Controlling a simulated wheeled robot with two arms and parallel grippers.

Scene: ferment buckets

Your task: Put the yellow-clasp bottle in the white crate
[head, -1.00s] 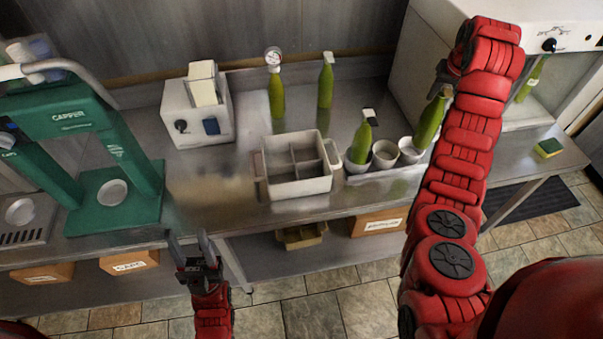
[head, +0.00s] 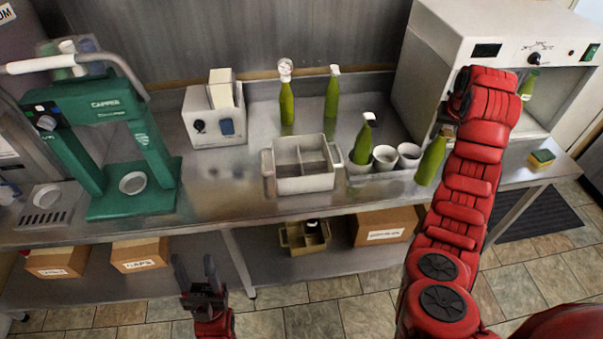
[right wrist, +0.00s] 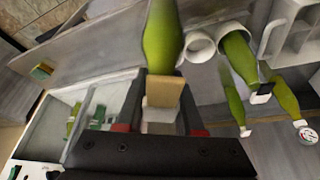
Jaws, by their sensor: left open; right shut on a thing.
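My right gripper (right wrist: 160,105) is shut on the neck of a green bottle (head: 430,163). In the right wrist view the bottle (right wrist: 162,40) has a tan-yellow piece (right wrist: 163,92) at its top, between the fingers. My left gripper (head: 196,278) is open and empty before the table.
A green bottle (head: 362,142) stands in one of the white cups (head: 385,158). Two more green bottles (head: 287,105) (head: 331,98) stand behind the crate. A green capper (head: 135,165) and a white box device (head: 216,128) are left; a white cabinet (head: 425,70) is right.

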